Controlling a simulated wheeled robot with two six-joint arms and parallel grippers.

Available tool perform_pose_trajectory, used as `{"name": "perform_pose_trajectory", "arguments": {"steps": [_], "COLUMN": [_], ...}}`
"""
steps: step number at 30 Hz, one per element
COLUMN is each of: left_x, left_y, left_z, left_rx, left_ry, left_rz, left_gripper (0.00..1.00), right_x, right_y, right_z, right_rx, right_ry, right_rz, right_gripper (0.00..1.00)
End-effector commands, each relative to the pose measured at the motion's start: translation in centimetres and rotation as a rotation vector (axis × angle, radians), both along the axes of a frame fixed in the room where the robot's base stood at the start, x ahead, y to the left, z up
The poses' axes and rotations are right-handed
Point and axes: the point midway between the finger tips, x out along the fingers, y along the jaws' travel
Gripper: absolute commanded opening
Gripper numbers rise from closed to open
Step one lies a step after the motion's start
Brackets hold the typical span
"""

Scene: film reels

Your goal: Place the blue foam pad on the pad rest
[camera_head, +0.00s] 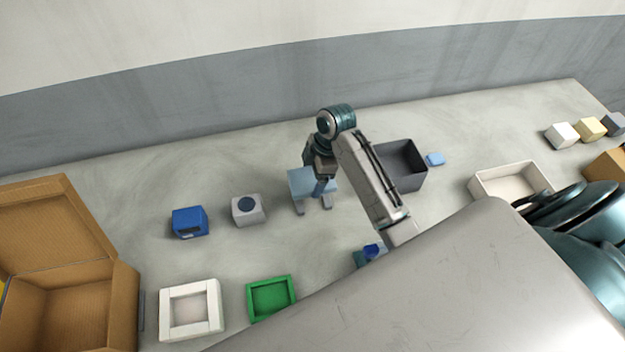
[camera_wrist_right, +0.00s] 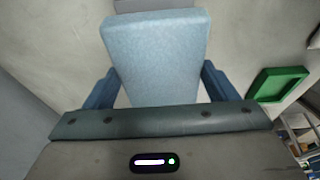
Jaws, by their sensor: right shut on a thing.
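The light blue foam pad (camera_head: 301,180) is a flat slab left of the dark grey bin in the head view. My right gripper (camera_head: 320,188) is shut on it. In the right wrist view the pad (camera_wrist_right: 153,55) fills the space between the blue fingers (camera_wrist_right: 160,90). My left gripper is not in view.
A grey block with a dark disc (camera_head: 248,208) and a blue box (camera_head: 189,222) stand left. A green tray (camera_head: 271,297), white frame (camera_head: 191,309) and cardboard box (camera_head: 120,300) are nearer. A dark bin (camera_head: 414,184), small blue block (camera_head: 435,158) and white tray (camera_head: 480,186) lie right.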

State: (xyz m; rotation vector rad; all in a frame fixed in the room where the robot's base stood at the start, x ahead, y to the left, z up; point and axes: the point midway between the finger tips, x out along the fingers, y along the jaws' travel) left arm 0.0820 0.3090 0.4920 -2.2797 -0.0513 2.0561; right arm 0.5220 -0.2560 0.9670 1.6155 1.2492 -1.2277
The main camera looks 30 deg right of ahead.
Motion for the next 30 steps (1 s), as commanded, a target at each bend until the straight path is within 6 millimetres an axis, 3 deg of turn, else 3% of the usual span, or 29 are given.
{"name": "perform_pose_trajectory", "arguments": {"steps": [3,6,16,26,27,30], "left_x": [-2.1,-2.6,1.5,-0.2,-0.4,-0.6], "left_y": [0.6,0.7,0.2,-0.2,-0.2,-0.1], "left_z": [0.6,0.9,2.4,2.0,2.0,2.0], "left_rx": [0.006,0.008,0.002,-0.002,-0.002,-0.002], "left_ry": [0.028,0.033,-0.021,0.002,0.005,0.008], "left_rz": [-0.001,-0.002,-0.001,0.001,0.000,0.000], "left_gripper": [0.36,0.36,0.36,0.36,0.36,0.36], "right_x": [0.0,0.0,0.0,0.1,0.1,0.1], "right_y": [0.0,0.0,0.0,0.0,0.0,0.0], "right_z": [-1.3,-2.2,-5.9,-6.3,-6.2,-6.2], "right_rx": [0.000,0.001,0.000,0.000,-0.001,-0.001], "right_ry": [0.001,0.002,-0.001,-0.001,-0.002,-0.002], "right_rz": [0.000,0.000,0.001,0.001,0.000,0.000], "right_gripper": [0.57,0.57,0.57,0.57,0.87,1.00]}}
